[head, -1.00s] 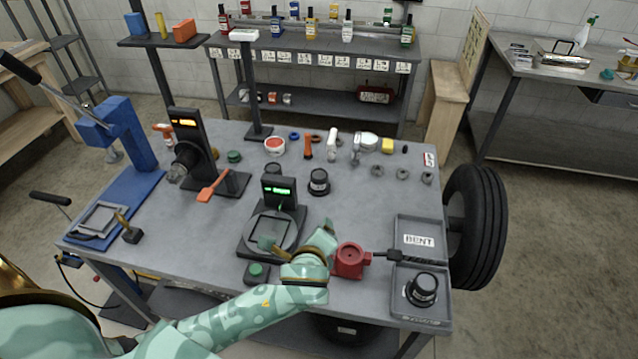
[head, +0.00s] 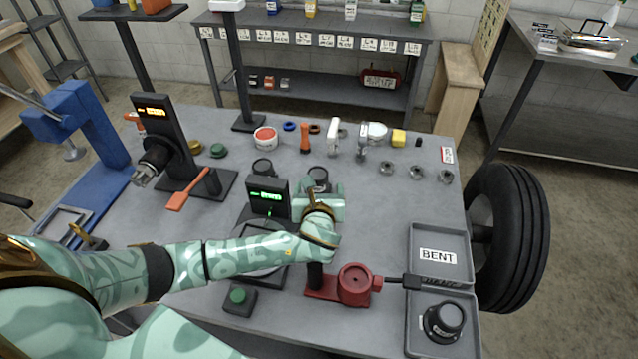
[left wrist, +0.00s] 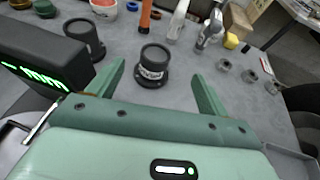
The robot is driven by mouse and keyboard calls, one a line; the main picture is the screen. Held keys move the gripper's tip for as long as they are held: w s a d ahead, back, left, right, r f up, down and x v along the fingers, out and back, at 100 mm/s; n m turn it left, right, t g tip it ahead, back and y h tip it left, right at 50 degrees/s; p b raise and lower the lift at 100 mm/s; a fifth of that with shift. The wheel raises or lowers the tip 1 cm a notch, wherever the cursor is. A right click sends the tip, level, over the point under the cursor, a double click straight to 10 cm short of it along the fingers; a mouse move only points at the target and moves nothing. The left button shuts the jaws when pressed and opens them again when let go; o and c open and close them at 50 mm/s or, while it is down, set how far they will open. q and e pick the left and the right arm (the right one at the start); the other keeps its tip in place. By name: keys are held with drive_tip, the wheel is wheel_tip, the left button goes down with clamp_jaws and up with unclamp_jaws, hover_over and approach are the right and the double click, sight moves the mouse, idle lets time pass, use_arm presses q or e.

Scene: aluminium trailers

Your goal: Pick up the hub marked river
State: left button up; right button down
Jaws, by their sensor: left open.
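A black hub (head: 318,176) stands upright on the grey table just right of the display with green characters. In the left wrist view this hub (left wrist: 153,66) has a pale label too small to read surely. A second black hub (head: 263,167) stands to its left, behind the display; it also shows in the left wrist view (left wrist: 86,37). A third black hub (head: 443,321) sits in the front right tray. My left gripper (head: 321,194) is open and empty. Its fingers point at the first hub, which appears between them and slightly beyond. My right gripper is not in view.
The display (head: 268,196) stands close left of my left gripper. A red fixture (head: 353,284) lies in front of it. The tray marked BENT (head: 438,230) is at the right. Several rings (head: 415,172) and tools lie at the back. The table right of the first hub is clear.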

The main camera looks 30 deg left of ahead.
sight(318, 172)
use_arm(q)
drive_tip(key=shift+w+a+f+b, duration=0.15)
drive_tip(key=shift+w+f+b, duration=0.15)
drive_tip(key=shift+f, duration=0.2)
drive_tip(key=shift+w+a+f+b, duration=0.15)
drive_tip(key=shift+w+f, duration=0.1)
drive_tip(key=shift+f, duration=0.2)
drive_tip(key=b+x, duration=0.2)
drive_tip(key=x, duration=0.5)
drive_tip(key=shift+b, duration=0.3)
drive_tip(key=b+x, duration=0.2)
drive_tip(key=x, duration=0.3)
drive_tip(key=shift+s+r, duration=0.1)
drive_tip(key=shift+s, duration=0.05)
drive_tip(key=c, duration=1.5)
drive_tip(key=shift+c, duration=0.5)
